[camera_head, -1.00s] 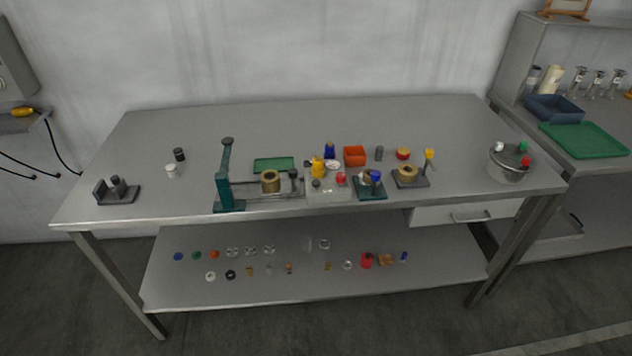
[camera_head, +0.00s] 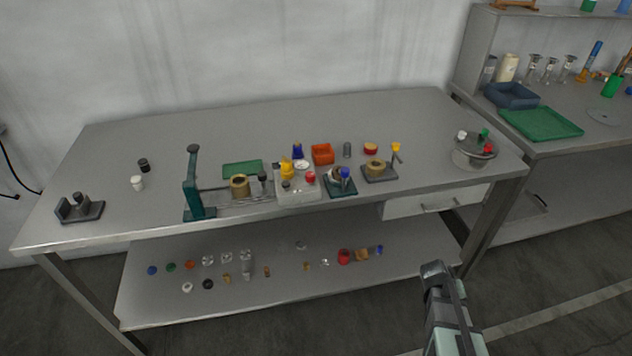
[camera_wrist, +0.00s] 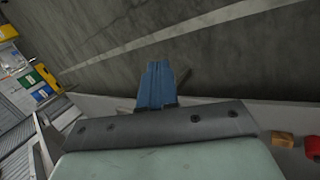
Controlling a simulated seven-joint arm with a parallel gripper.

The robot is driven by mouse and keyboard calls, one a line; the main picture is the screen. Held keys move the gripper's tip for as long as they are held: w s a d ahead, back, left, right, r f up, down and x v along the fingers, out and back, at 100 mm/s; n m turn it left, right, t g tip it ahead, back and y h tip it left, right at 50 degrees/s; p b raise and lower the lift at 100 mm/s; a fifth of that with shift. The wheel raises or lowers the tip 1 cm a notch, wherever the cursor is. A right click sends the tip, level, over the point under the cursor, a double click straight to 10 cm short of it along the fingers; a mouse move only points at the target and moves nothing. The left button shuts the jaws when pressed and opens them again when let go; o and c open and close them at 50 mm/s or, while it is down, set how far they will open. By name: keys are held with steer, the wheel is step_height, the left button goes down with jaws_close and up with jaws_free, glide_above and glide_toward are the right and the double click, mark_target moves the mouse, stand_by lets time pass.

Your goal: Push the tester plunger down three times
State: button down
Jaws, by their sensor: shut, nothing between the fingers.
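I cannot tell for certain which item is the tester plunger. A teal upright fixture (camera_head: 191,190) with a dark knob on its post stands at the left-centre of the table. A brass ring (camera_head: 239,186) and a dark-topped post sit beside it. A light block (camera_head: 298,190) with yellow and red parts is to their right. My gripper shows in the wrist view with blue fingers (camera_wrist: 157,84) shut and empty, apart from all of these. My arm shows at lower right in the head view.
The grey table (camera_head: 300,125) has free room at its back. A grey pot (camera_head: 473,152) stands near its right end and a dark bracket (camera_head: 78,208) near its left end. Small parts lie on the lower shelf (camera_head: 200,302). A green tray (camera_head: 541,122) is on the right bench.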

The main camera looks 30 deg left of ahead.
steer(key=w+a+r+n+t, duration=0.1)
steer(key=w+a+r+t, duration=0.1)
steer(key=w+a+r, duration=0.4)
steer(key=w+a+r+t, duration=0.2)
steer(key=a+r, duration=0.1)
steer(key=r, duration=0.4)
steer(key=w+a+r+n+t, duration=0.1)
steer(key=w+a+r+t, duration=0.1)
steer(key=w+a+r, duration=0.4)
steer(key=a+r+n+t, duration=0.1)
steer(key=a+r, duration=0.2)
steer(key=r, duration=0.3)
steer(key=a+r+t, duration=0.2)
steer(key=a+r, duration=0.2)
steer(key=r, duration=0.2)
step_height(320, 180, up, 15)
steer(key=n+g+y, duration=0.3)
steer(key=n+y, duration=0.1)
steer(key=n, duration=1.2)
glide_above(283, 185)
steer(key=shift+f, duration=0.15)
steer(key=shift+f, duration=4.4)
